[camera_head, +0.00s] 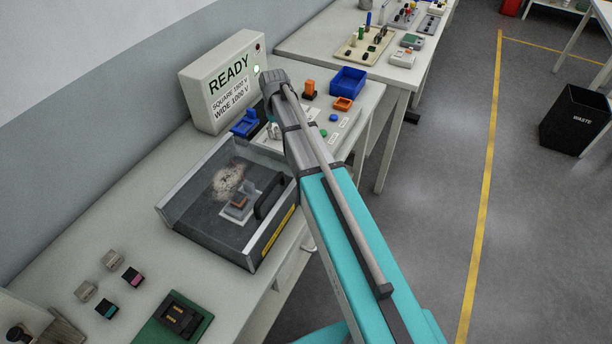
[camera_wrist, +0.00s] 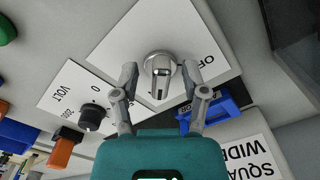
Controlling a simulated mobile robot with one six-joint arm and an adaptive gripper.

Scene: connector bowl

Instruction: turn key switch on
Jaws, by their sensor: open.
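The key switch (camera_wrist: 159,72) shows in the wrist view as a round silver barrel with a key in it, on a white plate. Upside-down "OFF" lettering stands on the plate to its right. My gripper (camera_wrist: 160,70) is open, with one fingertip on the left and one on the right of the key. A gap shows on both sides, and I cannot tell how deep the fingertips reach. In the head view my arm hides the switch, and my gripper is mostly hidden too.
A volt dial (camera_wrist: 92,117) sits beside the switch plate. A white READY box (camera_head: 222,80) with a lit green lamp stands by the wall. A clear-lidded case (camera_head: 225,205) with a black handle stands nearer.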

